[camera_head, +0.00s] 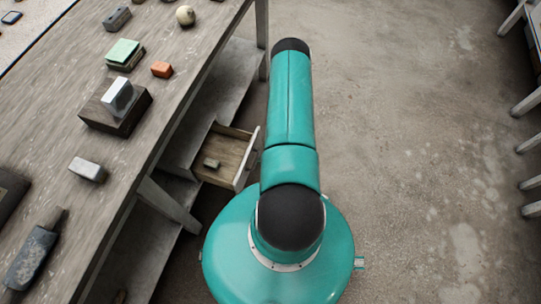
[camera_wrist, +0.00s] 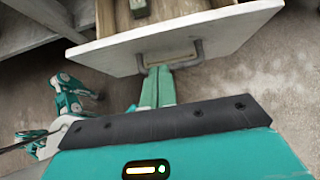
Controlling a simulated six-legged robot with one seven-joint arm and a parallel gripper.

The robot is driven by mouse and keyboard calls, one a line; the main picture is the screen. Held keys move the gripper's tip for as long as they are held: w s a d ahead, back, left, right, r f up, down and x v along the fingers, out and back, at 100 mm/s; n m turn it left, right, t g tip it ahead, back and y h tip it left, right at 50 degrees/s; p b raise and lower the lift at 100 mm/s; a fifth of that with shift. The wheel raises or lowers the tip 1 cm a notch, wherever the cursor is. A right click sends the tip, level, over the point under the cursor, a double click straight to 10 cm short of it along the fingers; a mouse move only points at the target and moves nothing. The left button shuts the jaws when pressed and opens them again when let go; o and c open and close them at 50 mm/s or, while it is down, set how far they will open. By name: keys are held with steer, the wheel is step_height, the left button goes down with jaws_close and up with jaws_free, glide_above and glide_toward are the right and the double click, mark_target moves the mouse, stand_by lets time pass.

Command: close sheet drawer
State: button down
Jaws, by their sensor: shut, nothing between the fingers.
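The block (camera_wrist: 139,8) also shows inside the drawer there. My gripper (camera_wrist: 159,72) is shut and empty, its green fingertips together at the handle, close to the front panel. I cannot tell whether they touch it. In the head view my arm hides the gripper.
A table leg (camera_head: 170,205) stands near the drawer. The concrete floor (camera_head: 420,130) to the right is clear, with furniture legs at the far right.

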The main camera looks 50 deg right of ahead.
mark_target(248, 158)
steer(key=shift+w+a+r, duration=0.1)
steer(key=shift+w+a, duration=0.25)
steer(key=shift+w, duration=0.55)
steer(key=shift+w+a+r, duration=0.1)
steer(key=shift+w+a, duration=0.2)
steer(key=shift+w, duration=0.6)
steer(key=shift+w, duration=0.15)
steer(key=w+a, duration=0.3)
steer(key=w, duration=0.6)
steer(key=w+a, duration=0.4)
steer(key=w, duration=0.6)
steer(key=shift+w, duration=0.25)
steer(key=shift+w+a, duration=0.1)
steer(key=shift+w, duration=0.05)
